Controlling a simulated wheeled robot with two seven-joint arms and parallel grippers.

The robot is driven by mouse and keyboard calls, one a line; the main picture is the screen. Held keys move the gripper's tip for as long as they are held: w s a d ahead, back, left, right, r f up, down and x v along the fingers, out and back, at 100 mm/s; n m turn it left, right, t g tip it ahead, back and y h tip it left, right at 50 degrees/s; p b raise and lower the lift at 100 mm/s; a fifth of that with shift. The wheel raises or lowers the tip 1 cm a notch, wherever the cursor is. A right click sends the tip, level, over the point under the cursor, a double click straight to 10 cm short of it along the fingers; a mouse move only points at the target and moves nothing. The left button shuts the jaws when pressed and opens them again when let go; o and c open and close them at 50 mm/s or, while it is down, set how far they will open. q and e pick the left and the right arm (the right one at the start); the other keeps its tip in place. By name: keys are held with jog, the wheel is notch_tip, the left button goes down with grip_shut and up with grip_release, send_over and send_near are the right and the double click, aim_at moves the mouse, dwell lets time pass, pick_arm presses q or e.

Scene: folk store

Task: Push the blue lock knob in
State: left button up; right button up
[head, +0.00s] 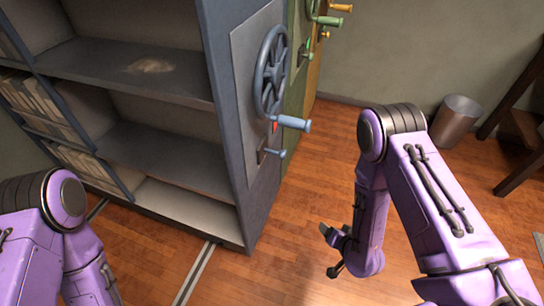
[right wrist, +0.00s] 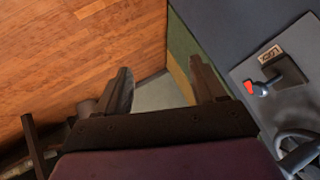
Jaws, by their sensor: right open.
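The blue lock knob (head: 279,153) is a small light-blue peg sticking out of a dark mount on the end panel of the blue-grey shelf unit, below the handwheel (head: 271,72). A red mark shows just above it. In the right wrist view the lock knob (right wrist: 262,89) is at the right, beside a red mark and a small label. My right gripper (head: 332,253) hangs low, to the right of the panel and apart from the knob. Its two fingers are open and empty in the wrist view (right wrist: 161,80). My left arm shows at lower left, but its gripper is out of frame.
The wheel's blue crank handle (head: 293,123) juts out just above the knob. Green and yellow units with similar wheels stand behind. Open shelves (head: 140,75) are at left, a floor rail (head: 196,270) in front, a metal bin (head: 455,122) at right. Wooden floor between is clear.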

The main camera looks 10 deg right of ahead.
jog(key=w+f+t+y+b, duration=0.1)
jog(key=w+t+y+b, duration=0.25)
jog(key=w, duration=0.85)
jog(key=n+g+y+b, duration=0.3)
jog(key=n+y+b, duration=0.6)
jog(key=y, duration=0.3)
send_near(286, 155)
jog(key=shift+t, duration=0.25)
jog(key=b+x, duration=0.1)
jog(key=x, duration=1)
jog(key=shift+f, duration=0.15)
pick_arm(q)
notch_tip(286, 155, down, 17)
jog(key=shift+s, duration=0.1)
pick_arm(e)
jog(key=shift+c, duration=0.4)
